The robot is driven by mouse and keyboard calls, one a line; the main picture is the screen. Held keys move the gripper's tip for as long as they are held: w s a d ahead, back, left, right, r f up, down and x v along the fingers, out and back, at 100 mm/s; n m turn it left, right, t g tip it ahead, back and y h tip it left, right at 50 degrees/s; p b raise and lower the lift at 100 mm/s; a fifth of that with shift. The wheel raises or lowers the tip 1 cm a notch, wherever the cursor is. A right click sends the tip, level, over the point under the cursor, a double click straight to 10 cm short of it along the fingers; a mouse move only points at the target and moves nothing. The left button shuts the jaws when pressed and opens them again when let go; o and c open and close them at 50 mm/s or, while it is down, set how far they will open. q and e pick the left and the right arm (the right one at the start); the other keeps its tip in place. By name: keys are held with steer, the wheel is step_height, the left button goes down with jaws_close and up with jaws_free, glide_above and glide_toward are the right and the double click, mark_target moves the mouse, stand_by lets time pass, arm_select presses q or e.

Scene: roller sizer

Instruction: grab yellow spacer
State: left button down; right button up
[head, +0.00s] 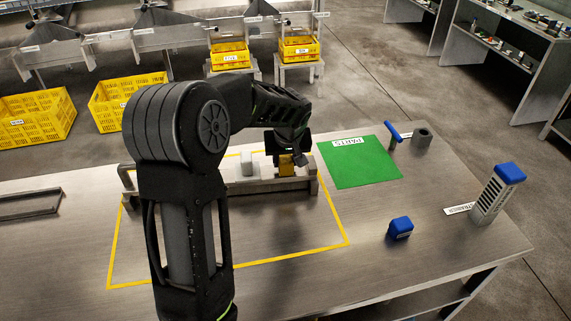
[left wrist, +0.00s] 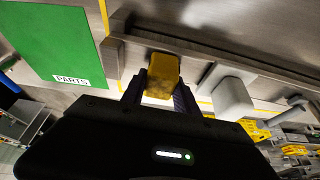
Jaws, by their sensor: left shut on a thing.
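The yellow spacer (left wrist: 163,72) is a small yellow block between my left gripper's two fingers in the left wrist view. In the head view the spacer (head: 286,167) sits at the right part of the grey metal fixture (head: 225,189). My left gripper (head: 290,160) is shut on it from above; it also shows in the left wrist view (left wrist: 160,92). The fingers hide parts of the spacer. I cannot tell whether it still touches the fixture. My right gripper is not in view.
A green PARTS mat (head: 358,163) lies right of the fixture. A white block (head: 246,163) stands in the fixture, left of the spacer. A blue-handled tool (head: 391,133), a grey nut (head: 422,137), a blue block (head: 400,228) and a blue-topped gauge (head: 497,195) stand farther right.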

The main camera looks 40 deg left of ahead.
mark_target(286, 158)
arm_select(q)
step_height(286, 158, up, 10)
steer(key=shift+r+b, duration=0.1)
steer(key=shift+b, duration=0.45)
stand_by(0.6)
